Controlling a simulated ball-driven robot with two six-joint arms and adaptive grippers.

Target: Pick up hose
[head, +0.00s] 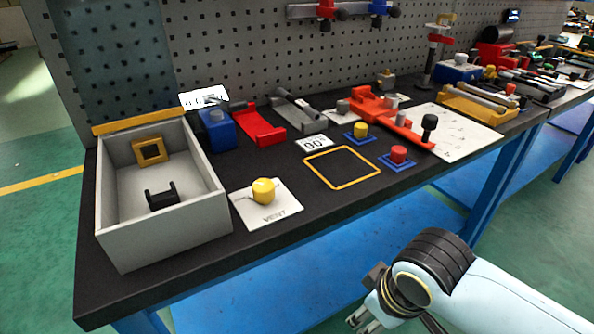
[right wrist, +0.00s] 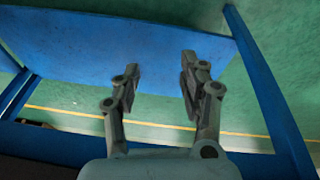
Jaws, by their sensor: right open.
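I cannot surely pick out a hose in the head view. A dark rounded cylinder (head: 497,34) lies on a red part at the far right back, too small to identify. My right gripper (head: 366,312) is low in front of the bench, beyond its front edge and apart from everything on it. In the right wrist view the right gripper (right wrist: 160,66) has its two fingers spread with nothing between them. My left gripper is in neither view.
The black bench top (head: 330,215) holds a grey open box (head: 165,225) at left, a yellow knob (head: 263,191) on a white card, a yellow square outline (head: 341,183), a red clamp tool (head: 375,108) and a white sheet (head: 465,132). A pegboard (head: 230,50) stands behind.

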